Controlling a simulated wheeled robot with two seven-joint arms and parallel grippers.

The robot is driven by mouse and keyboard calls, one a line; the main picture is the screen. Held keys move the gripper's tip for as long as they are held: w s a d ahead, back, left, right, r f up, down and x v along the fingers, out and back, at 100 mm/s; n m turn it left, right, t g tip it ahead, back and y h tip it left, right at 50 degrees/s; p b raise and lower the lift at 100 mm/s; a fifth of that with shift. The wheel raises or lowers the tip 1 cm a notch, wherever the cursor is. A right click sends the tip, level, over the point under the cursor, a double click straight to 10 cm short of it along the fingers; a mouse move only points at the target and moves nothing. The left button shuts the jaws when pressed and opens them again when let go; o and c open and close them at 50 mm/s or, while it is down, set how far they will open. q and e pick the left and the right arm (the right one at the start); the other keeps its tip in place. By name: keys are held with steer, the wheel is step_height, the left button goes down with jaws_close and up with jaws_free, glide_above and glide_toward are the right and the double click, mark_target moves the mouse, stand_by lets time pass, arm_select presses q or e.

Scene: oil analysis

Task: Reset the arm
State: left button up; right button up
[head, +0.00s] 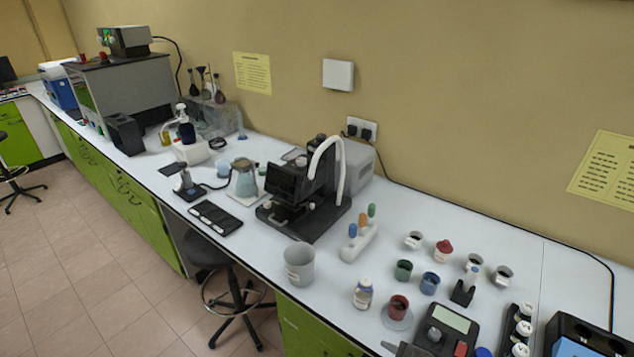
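Neither of my grippers can be made out in the head view, and no arm of mine clearly shows. A small dark grey piece (405,349) pokes in at the bottom edge beside the balance; I cannot tell what it belongs to. The long white bench top (400,225) runs along the wall. On its near part stand a balance with a display (445,325), a red cup on a clear dish (398,307), a small labelled bottle (363,294) and a grey-white beaker (299,264).
A black instrument with a white hose (305,190) stands mid-bench. A white rack with coloured handles (360,242) and several small cups, one green (403,270), one blue (429,283), stand to its right. A vial rack (516,330) and dark box (580,335) fill the lower right corner.

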steer(key=s+d+f+m+g+h, duration=0.3)
steer(key=s+d+f+m+g, duration=0.3)
steer(key=s+d+m, duration=0.55)
steer(key=s+f+b, duration=0.2)
steer(key=f, duration=1.3)
steer(key=s+f+b, duration=0.1)
steer(key=s+f, duration=0.1)
steer(key=f, duration=1.4)
steer(key=s+d+f+g+b, duration=0.1)
steer(key=s+d+f+b, duration=0.1)
steer(key=s+f, duration=1.4)
steer(key=shift+s+f+h, duration=0.3)
steer(key=shift+f, duration=0.5)
